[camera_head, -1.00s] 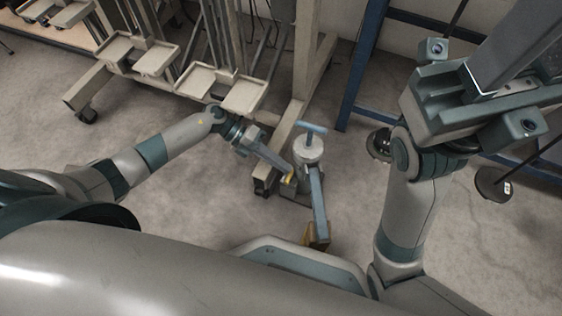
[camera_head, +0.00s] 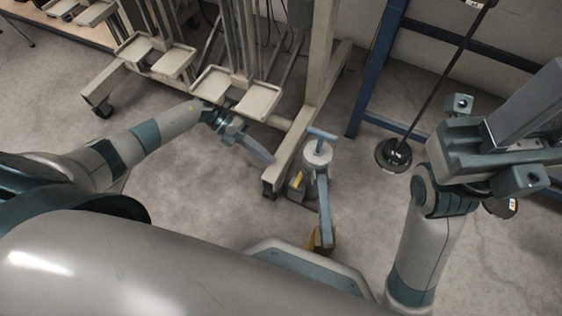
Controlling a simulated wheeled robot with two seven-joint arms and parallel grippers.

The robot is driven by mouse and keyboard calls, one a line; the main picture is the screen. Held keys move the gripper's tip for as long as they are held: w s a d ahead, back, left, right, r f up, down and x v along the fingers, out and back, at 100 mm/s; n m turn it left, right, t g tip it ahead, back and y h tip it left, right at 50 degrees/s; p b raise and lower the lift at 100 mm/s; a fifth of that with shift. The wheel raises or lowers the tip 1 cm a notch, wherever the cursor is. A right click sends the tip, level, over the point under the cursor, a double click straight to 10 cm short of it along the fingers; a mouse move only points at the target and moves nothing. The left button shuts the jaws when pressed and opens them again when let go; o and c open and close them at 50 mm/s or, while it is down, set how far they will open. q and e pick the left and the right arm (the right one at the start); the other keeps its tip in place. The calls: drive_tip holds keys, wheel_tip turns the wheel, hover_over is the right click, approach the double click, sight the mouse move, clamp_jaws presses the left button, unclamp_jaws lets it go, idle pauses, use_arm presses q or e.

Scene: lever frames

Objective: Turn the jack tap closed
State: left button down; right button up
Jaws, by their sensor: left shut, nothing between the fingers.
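The jack (camera_head: 317,158) stands on the floor at the picture's centre, a pale round body with a blue T-shaped top. A long blue-grey lever (camera_head: 325,205) runs from it toward me, ending in a yellow-brown part. The tap appears as a small yellow piece (camera_head: 297,181) low on the jack's left side; its exact angle is too small to tell. My left gripper (camera_head: 271,158) is shut and empty, up and left of the tap, apart from it. My right arm's end (camera_head: 490,152) is at the right, well away from the jack; its finger state does not show clearly.
A beige wheeled rack (camera_head: 290,160) with trays stands just behind and left of the jack, its foot close to the tap. A blue frame (camera_head: 375,75) and a round black weight on a rod (camera_head: 393,155) stand at right.

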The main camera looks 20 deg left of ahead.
use_arm(q)
drive_tip(key=a, duration=0.6)
drive_tip(key=shift+w, duration=0.35)
drive_tip(key=shift+a, duration=0.1)
